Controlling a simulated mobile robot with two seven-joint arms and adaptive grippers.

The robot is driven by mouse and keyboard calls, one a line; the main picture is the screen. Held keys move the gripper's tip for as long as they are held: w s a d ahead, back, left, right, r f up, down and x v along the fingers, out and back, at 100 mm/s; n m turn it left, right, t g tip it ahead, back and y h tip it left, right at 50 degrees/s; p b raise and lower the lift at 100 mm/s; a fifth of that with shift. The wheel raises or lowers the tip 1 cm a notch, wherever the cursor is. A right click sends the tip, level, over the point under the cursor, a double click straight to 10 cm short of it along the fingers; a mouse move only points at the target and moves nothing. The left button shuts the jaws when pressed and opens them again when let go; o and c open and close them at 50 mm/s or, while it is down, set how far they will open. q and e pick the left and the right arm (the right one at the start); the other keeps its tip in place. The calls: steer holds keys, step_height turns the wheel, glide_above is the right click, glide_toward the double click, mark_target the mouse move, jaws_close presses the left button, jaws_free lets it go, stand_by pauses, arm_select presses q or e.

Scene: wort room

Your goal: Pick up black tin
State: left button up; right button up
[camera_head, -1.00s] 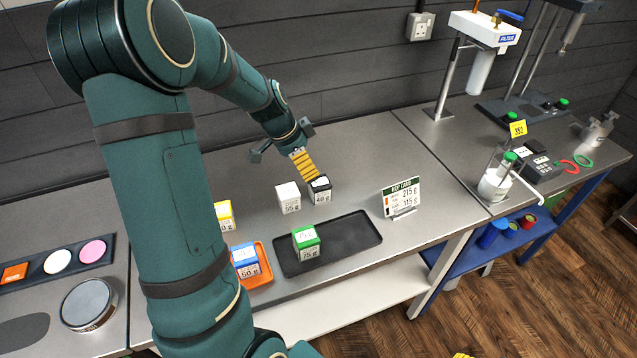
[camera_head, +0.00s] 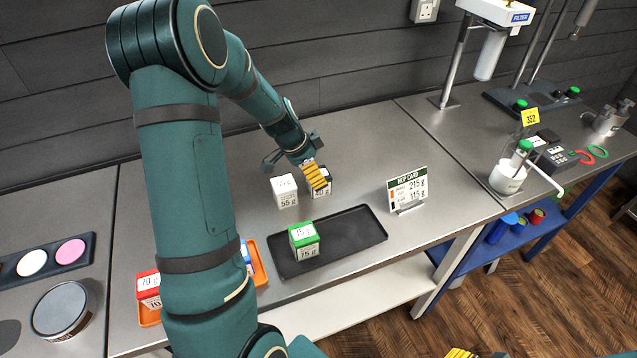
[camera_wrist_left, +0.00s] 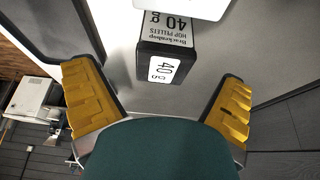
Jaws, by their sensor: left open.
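The black tin (camera_head: 321,190), with a white 40 g label, stands on the steel bench beside a white 55 g tin (camera_head: 285,191). My left gripper (camera_head: 315,175) is just above and in front of the black tin, its yellow fingers partly hiding it. In the left wrist view the black tin (camera_wrist_left: 167,62) shows beyond the gap between the open, empty fingers (camera_wrist_left: 158,98). I see no contact with the tin. A yellow tip of my right gripper (camera_head: 460,353) shows at the bottom edge; its jaws are cut off.
A black tray (camera_head: 355,237) holds a green 75 g tin (camera_head: 304,241). An orange tray (camera_head: 259,264) with a red 70 g tin (camera_head: 148,288) is partly behind my left arm. A hop card (camera_head: 407,189) stands to the right. Bench behind the tins is clear.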

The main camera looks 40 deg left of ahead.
arm_select(q)
steer(key=shift+w+x, duration=0.15)
steer(key=shift+x, duration=1.2)
steer(key=shift+w+x, duration=0.2)
steer(key=shift+x, duration=1.15)
steer(key=shift+a+r, duration=0.1)
steer(key=c, duration=1.3)
